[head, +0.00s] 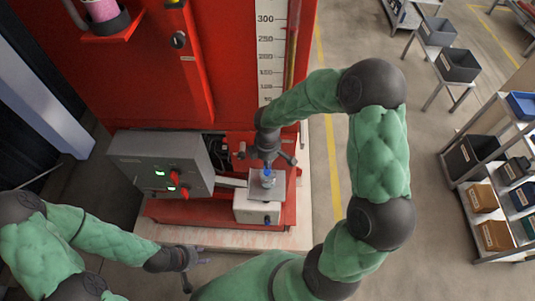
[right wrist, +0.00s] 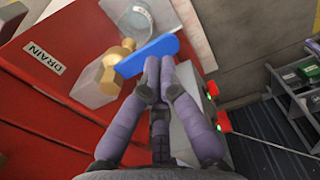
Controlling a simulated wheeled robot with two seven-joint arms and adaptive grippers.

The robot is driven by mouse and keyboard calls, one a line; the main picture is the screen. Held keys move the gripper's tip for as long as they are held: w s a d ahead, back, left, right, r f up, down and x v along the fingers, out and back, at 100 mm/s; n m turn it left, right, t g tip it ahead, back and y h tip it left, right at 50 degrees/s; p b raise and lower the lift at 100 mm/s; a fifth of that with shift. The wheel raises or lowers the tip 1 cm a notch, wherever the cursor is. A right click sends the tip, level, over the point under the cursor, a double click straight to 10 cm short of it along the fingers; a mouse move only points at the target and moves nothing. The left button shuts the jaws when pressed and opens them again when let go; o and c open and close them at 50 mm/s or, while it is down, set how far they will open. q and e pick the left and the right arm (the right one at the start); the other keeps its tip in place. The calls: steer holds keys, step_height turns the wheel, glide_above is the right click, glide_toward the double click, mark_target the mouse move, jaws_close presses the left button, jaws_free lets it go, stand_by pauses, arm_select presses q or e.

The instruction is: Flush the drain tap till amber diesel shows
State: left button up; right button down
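In the right wrist view a brass drain tap (right wrist: 112,72) with a blue lever (right wrist: 147,56) sits beside a "DRAIN" label (right wrist: 43,58) on the red panel. My right gripper (right wrist: 159,62) has its fingertips close together at the lever's near edge; I cannot tell whether they pinch it. A clear vessel with a white label (right wrist: 137,20) stands beyond the tap; its contents are unclear. In the head view the right gripper (head: 267,164) points down above a small grey plate (head: 247,189) at the red cabinet's foot. My left gripper (head: 190,266) is open and empty, low in front.
A grey control box (head: 150,155) with green displays and red knobs stands left of the tap. A white box (head: 257,211) sits under the plate. Shelves with bins (head: 480,198) stand at the right. The floor between is clear.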

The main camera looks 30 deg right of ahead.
steer(key=shift+f, duration=1.05)
